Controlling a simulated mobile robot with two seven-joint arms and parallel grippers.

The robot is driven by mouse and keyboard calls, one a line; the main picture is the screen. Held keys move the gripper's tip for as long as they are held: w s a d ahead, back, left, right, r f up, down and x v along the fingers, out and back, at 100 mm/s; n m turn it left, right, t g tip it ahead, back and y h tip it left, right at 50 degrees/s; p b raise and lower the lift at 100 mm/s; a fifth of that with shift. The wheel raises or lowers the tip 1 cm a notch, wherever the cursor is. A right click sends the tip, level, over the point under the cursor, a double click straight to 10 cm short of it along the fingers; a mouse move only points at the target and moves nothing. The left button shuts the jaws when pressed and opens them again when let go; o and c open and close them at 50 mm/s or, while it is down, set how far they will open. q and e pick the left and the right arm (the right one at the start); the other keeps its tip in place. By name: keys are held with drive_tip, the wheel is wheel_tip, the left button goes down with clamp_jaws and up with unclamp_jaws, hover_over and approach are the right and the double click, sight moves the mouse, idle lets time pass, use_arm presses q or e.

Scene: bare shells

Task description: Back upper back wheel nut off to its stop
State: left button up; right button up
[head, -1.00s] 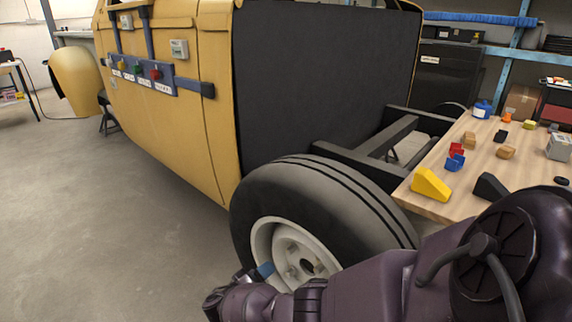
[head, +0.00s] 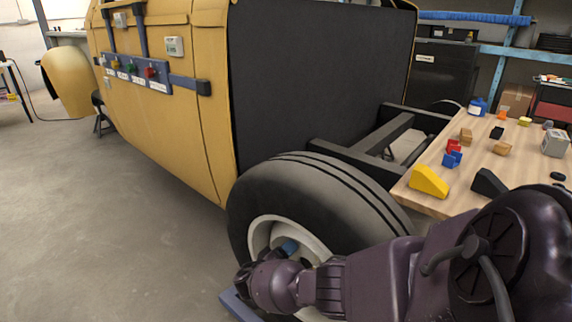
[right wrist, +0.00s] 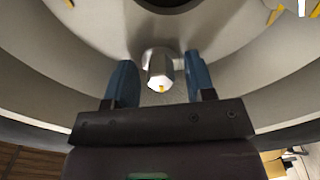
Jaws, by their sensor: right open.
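The back wheel (head: 325,185) has a dark tyre and a pale rim, and stands beside the yellow body shell. In the right wrist view, a silvery wheel nut (right wrist: 159,66) with a small yellow mark sticks out from the pale rim (right wrist: 60,62), below the dark hub opening. My right gripper (right wrist: 161,80) is open, with one blue finger on each side of the nut and a gap on both sides. In the head view, my right gripper (head: 290,247) is at the wheel rim, and my arm hides the nut and much of the lower rim. My left gripper is out of view.
A wooden table (head: 428,204) stands right of the wheel, with a yellow wedge (head: 429,181), a black wedge and small blocks on it. The yellow shell (head: 160,120) carries a switch panel (head: 137,72). A blue-grey flat piece (head: 238,304) lies low by the wheel. Floor at left is clear.

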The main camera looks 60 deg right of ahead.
drive_tip(key=c, duration=0.9)
